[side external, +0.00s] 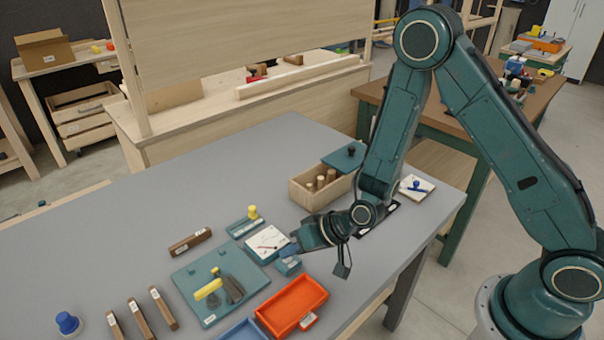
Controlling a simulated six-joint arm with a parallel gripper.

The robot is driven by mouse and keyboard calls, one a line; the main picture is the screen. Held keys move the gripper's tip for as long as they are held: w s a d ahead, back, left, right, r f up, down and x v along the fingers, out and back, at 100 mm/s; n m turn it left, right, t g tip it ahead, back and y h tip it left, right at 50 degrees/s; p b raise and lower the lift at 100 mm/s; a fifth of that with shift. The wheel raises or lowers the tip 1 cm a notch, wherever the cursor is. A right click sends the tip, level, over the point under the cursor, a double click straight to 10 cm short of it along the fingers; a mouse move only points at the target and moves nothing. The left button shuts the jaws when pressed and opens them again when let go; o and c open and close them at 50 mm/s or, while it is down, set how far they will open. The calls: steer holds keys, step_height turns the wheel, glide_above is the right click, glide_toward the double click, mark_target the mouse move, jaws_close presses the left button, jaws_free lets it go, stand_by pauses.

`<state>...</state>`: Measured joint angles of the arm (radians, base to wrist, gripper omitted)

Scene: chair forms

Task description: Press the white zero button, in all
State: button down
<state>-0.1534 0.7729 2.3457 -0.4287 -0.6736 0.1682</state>
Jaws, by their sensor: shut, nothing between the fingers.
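My gripper (288,252) is at the front middle of the grey table in the side external view, low over a small teal block (289,267) with a pale label. It is shut, with nothing seen between its fingers. A dial with a white square face (267,243) and a dark reddish needle lies just left of the gripper. I cannot make out a white zero button; it may be hidden by the gripper or too small to see. Whether the fingertips touch the block or the dial cannot be told.
An orange tray (318,306), a teal board (196,291) with yellow and dark pieces, and a wooden box (304,193) with pegs surround the gripper. Several brown bars (138,319) and a blue knob (67,322) lie left. The grey table's (110,230) back left is clear.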

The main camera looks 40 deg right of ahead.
steer(key=shift+r, duration=1.35)
steer(key=shift+r, duration=0.15)
step_height(320, 180, up, 5)
steer(key=shift+f, duration=0.15)
stand_by(0.9)
